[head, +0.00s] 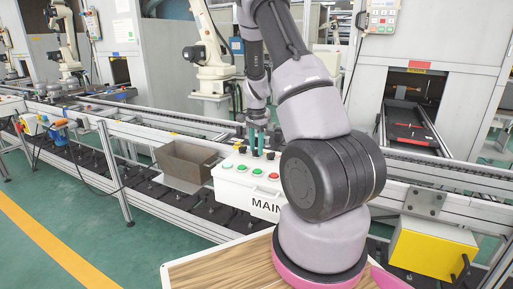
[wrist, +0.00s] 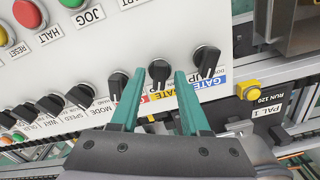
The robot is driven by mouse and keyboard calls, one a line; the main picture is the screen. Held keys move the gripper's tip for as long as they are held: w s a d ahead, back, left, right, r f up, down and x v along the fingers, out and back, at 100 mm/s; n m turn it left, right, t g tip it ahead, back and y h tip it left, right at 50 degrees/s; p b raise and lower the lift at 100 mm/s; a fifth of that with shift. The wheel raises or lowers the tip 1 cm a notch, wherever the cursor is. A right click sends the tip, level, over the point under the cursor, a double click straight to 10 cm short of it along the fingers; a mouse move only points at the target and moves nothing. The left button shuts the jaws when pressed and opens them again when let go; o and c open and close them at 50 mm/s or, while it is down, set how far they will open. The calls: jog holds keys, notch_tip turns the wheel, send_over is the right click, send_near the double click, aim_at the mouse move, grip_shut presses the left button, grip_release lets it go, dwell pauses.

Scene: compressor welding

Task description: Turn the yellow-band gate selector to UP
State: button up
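The white control box (head: 232,190) marked MAIN stands below my gripper in the head view. In the wrist view its face (wrist: 130,35) carries a row of black selector knobs. The yellow-band gate selector (wrist: 159,70) sits between the two teal fingers of my gripper (wrist: 159,74), with clear gaps on both sides. My gripper also shows in the head view (head: 260,140); it is open and holds nothing. Its fingers partly cover the yellow label, so the knob's exact setting is hard to read. The fingertips' depth relative to the knob is unclear.
A blue-band selector (wrist: 206,61) is just right of the right finger, and another black knob (wrist: 117,84) is close to the left finger. Round push buttons (wrist: 28,13) line the box's other side. A brown metal bin (head: 185,162) stands left of the box.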

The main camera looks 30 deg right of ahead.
jog(key=shift+r, duration=0.1)
notch_tip(320, 180, up, 11)
jog(key=shift+f, duration=0.2)
dwell(0.5)
dwell(0.4)
notch_tip(320, 180, up, 16)
jog(key=f+n+t+y, duration=0.1)
jog(key=n+t+y, duration=0.15)
jog(key=n, duration=0.25)
send_over(256, 150)
jog(key=s+a, duration=0.8)
jog(key=s, duration=0.1)
jog(key=s+a+r+n+t, duration=0.2)
jog(key=s+a+r+n, duration=0.1)
jog(key=s, duration=0.5)
jog(key=s+a+r+n+t, duration=0.2)
jog(key=s+a+r, duration=0.2)
jog(key=s, duration=0.5)
jog(key=shift+s+n+t, duration=0.3)
jog(key=shift+n+t, duration=0.05)
jog(key=shift+n, duration=0.05)
